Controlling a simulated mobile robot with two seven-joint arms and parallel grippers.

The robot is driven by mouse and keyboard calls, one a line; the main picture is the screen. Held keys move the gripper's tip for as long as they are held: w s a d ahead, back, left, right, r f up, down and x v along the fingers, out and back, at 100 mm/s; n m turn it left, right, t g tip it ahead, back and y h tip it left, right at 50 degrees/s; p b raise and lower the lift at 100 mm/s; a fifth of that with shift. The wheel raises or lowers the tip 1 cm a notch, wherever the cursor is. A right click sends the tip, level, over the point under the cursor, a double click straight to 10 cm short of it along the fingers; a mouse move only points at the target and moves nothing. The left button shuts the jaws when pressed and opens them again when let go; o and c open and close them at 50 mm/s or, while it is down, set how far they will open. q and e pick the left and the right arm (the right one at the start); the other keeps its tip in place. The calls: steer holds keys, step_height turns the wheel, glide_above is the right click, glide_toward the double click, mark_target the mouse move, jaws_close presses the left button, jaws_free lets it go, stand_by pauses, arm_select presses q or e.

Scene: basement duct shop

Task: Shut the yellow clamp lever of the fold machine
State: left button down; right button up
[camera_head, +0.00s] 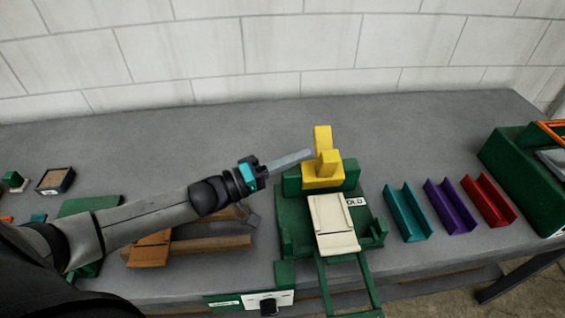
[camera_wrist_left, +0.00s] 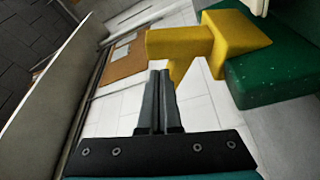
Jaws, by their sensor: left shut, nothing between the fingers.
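The fold machine (camera_head: 292,208) is green and stands near the middle of the bench, with a cream plate (camera_head: 333,222) on it and a partly hidden label ending in "OLD". Its yellow clamp lever (camera_head: 322,138) stands upright from a yellow block at the back of the machine. In the left wrist view the yellow lever (camera_wrist_left: 180,42) lies just beyond the fingertips. My left gripper (camera_head: 308,153) reaches in from the left, shut and empty, its tips beside the lever. The fingers show close together in the left wrist view (camera_wrist_left: 160,74). I cannot tell whether they touch the lever. My right gripper is out of view.
Teal (camera_head: 407,213), purple (camera_head: 450,206) and red (camera_head: 488,201) channels lie right of the machine. A green bin (camera_head: 525,178) stands at the far right. Brown channel pieces (camera_head: 205,245) lie under my left arm. The bench behind is clear up to the block wall.

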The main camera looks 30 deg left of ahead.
mark_target(321, 161)
arm_select(q)
steer(key=shift+x, duration=2.1)
steer(key=shift+s+d+f+m+h, duration=0.25)
steer(key=shift+s+d+m, duration=0.25)
steer(key=shift+m, duration=0.3)
steer(key=shift+s+d+f+m+h, duration=0.25)
steer(key=shift+s+m, duration=0.4)
steer(key=shift+m, duration=0.15)
steer(key=shift+s+d+f, duration=0.55)
steer(key=shift+s+d, duration=0.05)
steer(key=shift+s, duration=0.2)
steer(key=shift+s+f, duration=0.1)
